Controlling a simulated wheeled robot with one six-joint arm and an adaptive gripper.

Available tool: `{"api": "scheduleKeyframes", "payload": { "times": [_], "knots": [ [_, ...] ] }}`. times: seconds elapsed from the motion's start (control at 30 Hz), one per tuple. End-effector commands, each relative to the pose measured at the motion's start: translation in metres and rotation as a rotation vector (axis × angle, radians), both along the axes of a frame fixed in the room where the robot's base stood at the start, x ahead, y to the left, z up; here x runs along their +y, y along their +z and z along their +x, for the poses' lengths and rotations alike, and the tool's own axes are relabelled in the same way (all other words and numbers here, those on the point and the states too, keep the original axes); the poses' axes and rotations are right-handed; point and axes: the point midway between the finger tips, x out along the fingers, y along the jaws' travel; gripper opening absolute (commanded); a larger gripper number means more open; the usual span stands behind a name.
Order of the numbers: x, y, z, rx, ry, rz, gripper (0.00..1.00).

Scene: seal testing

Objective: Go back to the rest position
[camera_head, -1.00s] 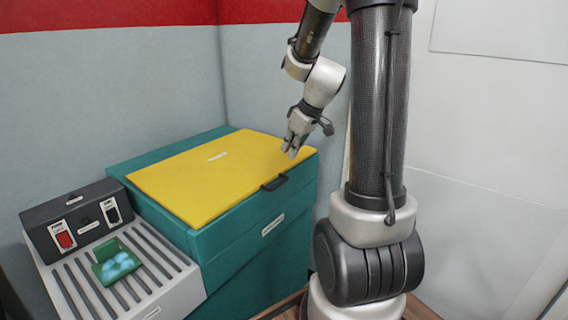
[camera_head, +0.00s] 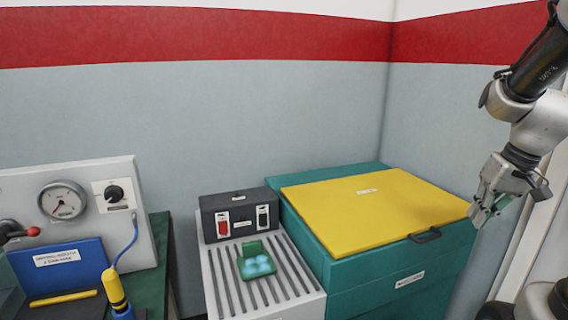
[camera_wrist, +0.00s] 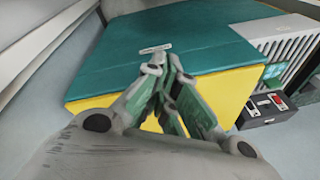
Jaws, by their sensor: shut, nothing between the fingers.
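My gripper (camera_head: 484,213) hangs at the right of the head view, fingers pointing down and to the left. It is shut and empty, above or in front of the right edge of the teal chest; the exact gap is hard to tell. In the wrist view my gripper (camera_wrist: 168,72) shows with its fingertips together, the teal chest (camera_wrist: 205,45) and its yellow lid (camera_wrist: 222,92) behind them. In the head view the yellow lid (camera_head: 365,208) lies closed on the teal chest (camera_head: 385,285), its dark handle (camera_head: 426,236) at the front.
A grey slatted unit (camera_head: 225,292) with a black switch box (camera_head: 240,214) stands left of the chest, a green piece (camera_head: 256,262) on it. Further left is a gauge panel (camera_head: 80,190) with a blue block (camera_head: 60,267) and a yellow-blue tool (camera_head: 116,292). Walls close off the back.

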Motion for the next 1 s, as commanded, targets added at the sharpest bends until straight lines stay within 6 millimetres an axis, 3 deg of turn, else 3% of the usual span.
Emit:
{"api": "scheduleKeyframes", "payload": {
  "times": [0.2,0.4,0.63,1.0],
  "knots": [
    [0.033,0.025,-0.067,0.04,-0.082,-0.073,0.0],
    [0.056,0.045,-0.108,-0.052,0.011,-0.161,0.0],
    [0.075,0.063,-0.112,-0.167,0.101,-0.171,0.0],
    [0.075,0.063,-0.112,-0.166,0.104,-0.17,0.0]
  ]
}}
